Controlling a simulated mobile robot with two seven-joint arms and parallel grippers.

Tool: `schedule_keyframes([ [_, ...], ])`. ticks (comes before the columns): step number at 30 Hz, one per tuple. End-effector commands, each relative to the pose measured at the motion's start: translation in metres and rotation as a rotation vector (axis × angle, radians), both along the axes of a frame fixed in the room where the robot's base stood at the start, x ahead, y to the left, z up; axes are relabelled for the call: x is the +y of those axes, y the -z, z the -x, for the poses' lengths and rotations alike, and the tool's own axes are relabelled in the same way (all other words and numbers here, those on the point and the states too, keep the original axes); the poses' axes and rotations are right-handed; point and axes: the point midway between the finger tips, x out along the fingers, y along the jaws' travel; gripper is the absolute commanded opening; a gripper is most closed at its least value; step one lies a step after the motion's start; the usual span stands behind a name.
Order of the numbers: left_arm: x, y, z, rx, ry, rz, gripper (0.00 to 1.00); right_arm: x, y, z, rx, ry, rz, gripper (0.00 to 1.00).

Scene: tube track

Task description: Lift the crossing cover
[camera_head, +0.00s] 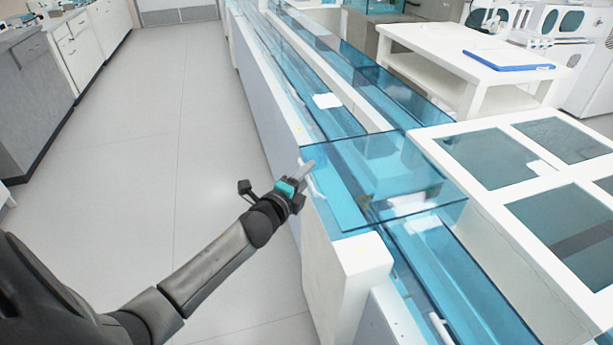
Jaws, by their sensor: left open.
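The crossing cover (400,165) is a clear blue, box-like panel over the tube track. It lies across the white-walled channels in the middle of the view. My left gripper (308,170) is at the left edge of the cover, by the white track wall. It is open, and its fingers overlap the cover's left side in the picture. I cannot tell whether they touch it. My right gripper is not in view.
The blue track channels (335,55) run toward the back. A white frame with dark panes (432,140) stands to the right. A white table (405,35) holds a blue tray (508,60). The floor (165,130) to the left is clear, with cabinets (75,45) beyond.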

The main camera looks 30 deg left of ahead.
Motion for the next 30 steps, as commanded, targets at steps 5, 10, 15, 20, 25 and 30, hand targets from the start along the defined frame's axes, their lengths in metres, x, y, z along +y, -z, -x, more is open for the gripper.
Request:
schedule_keyframes([
  [5,0.0002,0.0004,-0.0026,0.000,0.000,0.000,0.44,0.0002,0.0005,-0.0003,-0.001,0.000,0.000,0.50],
  [10,0.0001,0.0002,-0.0024,0.000,0.001,0.000,0.43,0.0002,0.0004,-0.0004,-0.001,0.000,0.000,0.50],
  [15,0.0001,0.0003,-0.0023,0.000,0.001,0.000,0.24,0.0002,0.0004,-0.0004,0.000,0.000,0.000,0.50],
  [20,0.0001,0.0003,-0.0022,0.000,0.001,0.000,0.06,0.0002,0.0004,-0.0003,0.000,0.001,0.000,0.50],
  [25,0.0001,0.0004,-0.0022,0.000,0.001,0.000,0.00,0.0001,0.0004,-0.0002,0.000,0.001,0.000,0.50],
  [30,0.0000,0.0004,-0.0021,0.000,0.001,0.000,0.00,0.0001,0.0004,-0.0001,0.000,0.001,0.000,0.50],
])
